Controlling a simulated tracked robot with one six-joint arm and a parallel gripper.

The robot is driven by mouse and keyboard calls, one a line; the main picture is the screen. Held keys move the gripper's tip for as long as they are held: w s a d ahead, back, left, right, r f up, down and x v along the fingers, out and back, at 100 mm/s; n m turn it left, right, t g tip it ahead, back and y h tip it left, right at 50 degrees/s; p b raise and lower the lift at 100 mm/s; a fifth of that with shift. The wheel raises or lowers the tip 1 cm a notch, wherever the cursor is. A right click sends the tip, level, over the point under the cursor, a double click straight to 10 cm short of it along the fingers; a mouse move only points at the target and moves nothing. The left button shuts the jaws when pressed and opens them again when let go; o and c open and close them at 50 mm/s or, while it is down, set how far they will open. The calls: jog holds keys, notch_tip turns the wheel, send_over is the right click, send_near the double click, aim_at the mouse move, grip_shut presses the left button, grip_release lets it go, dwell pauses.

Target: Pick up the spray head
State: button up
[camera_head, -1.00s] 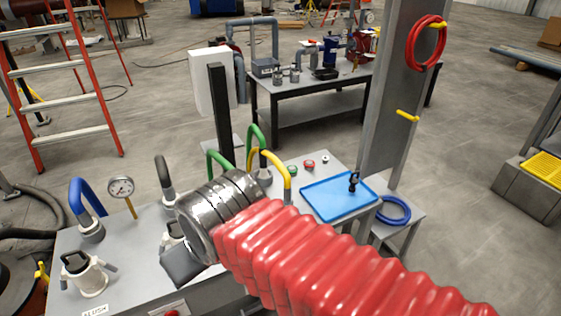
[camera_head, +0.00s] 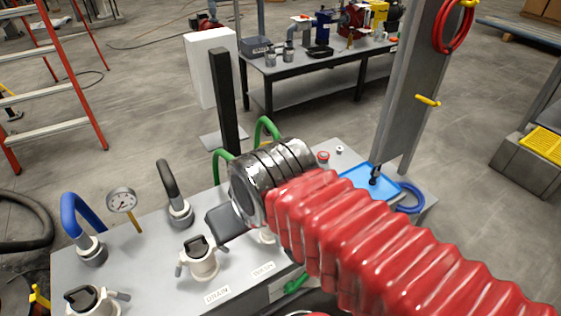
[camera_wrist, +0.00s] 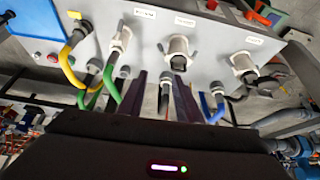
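The spray head (camera_head: 375,176) appears to be the small black nozzle standing upright on the blue tray (camera_head: 352,184), at the far right end of the grey bench. My red arm covers part of the tray. In the wrist view the blue tray (camera_wrist: 38,18) shows at the top left, with a small dark shape at the left edge that may be the spray head. My gripper (camera_wrist: 159,80) shows two dark fingers apart with nothing between them, above the bench hoses. My gripper is well to the left of the tray.
Green hoses (camera_head: 268,128), a blue hose (camera_head: 80,212), a black hose (camera_head: 170,180) and a gauge (camera_head: 122,200) rise from the bench. Capped fittings (camera_head: 200,260) stand in front. A black post (camera_head: 226,105) and a grey column (camera_head: 412,90) stand behind the bench.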

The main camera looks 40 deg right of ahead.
jog(key=shift+o, duration=0.2)
jog(key=o, duration=0.3)
jog(key=shift+w+r, duration=0.15)
jog(key=shift+w, duration=0.05)
jog(key=shift+o, duration=0.3)
jog(key=w+d+r+m, duration=0.1)
jog(key=w+d+r, duration=0.1)
jog(key=w+d, duration=0.3)
jog(key=w, duration=0.4)
jog(key=shift+d+r+m+h, duration=0.2)
jog(key=shift+m+h, duration=0.1)
jog(key=shift+h, duration=0.1)
jog(key=w+d+f+m, duration=0.1)
jog(key=w+d+f, duration=0.2)
jog(key=w+d, duration=0.4)
jog(key=w+d+f+m+g+h, duration=0.1)
jog(key=w+d+f+m, duration=0.1)
jog(key=w+d+f, duration=0.2)
jog(key=w+d+f+m, duration=0.1)
jog(key=w+d+f, duration=0.2)
jog(key=w+d, duration=0.8)
jog(key=shift+d+f+g, duration=0.2)
jog(key=shift+d+g, duration=0.2)
jog(key=shift+d, duration=0.7)
